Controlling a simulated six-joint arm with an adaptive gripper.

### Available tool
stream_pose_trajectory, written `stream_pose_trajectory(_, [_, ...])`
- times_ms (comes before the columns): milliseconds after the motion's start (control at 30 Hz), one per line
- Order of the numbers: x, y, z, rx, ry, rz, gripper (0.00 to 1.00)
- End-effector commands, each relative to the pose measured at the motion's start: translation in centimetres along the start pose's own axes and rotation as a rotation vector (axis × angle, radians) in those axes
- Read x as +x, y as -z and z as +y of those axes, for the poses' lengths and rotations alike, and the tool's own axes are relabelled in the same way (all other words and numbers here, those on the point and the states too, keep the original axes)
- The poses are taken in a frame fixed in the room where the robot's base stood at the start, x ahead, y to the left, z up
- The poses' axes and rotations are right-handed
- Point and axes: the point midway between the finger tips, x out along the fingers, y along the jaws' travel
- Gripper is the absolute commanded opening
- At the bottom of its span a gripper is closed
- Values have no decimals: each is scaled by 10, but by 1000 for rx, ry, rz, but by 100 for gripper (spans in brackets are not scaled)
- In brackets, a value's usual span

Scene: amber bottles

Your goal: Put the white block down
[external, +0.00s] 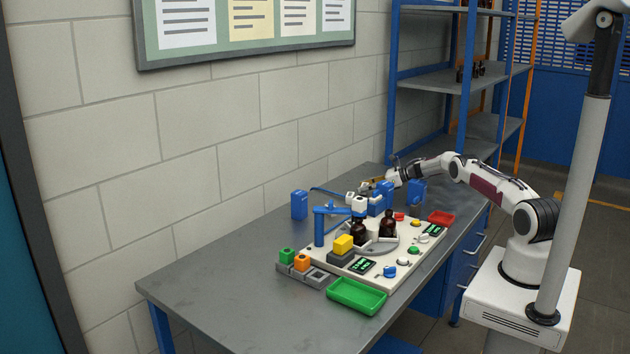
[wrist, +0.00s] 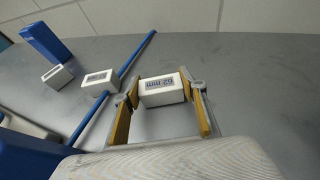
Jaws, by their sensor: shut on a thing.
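The white block (wrist: 163,90), with "62 mm" printed on its top, sits between the two yellow-lined fingers of my gripper (wrist: 160,86) in the wrist view. The fingers are shut on its two ends. In the external view my gripper (external: 374,181) is over the far part of the bench, behind the bottle fixture. The block is too small there to pick out surely. I cannot tell whether its underside touches the bench.
Two other white blocks, one nearer (wrist: 100,82) and one farther left (wrist: 57,77), lie left of my gripper beside a long blue bar (wrist: 113,88). A blue block (wrist: 46,43) stands behind them. Amber bottles (external: 388,225) stand on the fixture. Bench right of the gripper is clear in the wrist view.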

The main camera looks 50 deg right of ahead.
Motion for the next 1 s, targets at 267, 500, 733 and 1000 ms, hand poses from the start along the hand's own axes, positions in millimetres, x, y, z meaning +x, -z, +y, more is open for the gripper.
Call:
stream_pose_trajectory(267, [0, 0, 0, 0, 0, 0, 59])
stream_pose_trajectory(500, [0, 0, 0, 0, 0, 0, 59])
stream_pose_trajectory(733, [-2, -4, 0, 0, 0, 0, 59])
stream_pose_trajectory(1000, [-12, -12, -1, 2, 1, 0, 59])
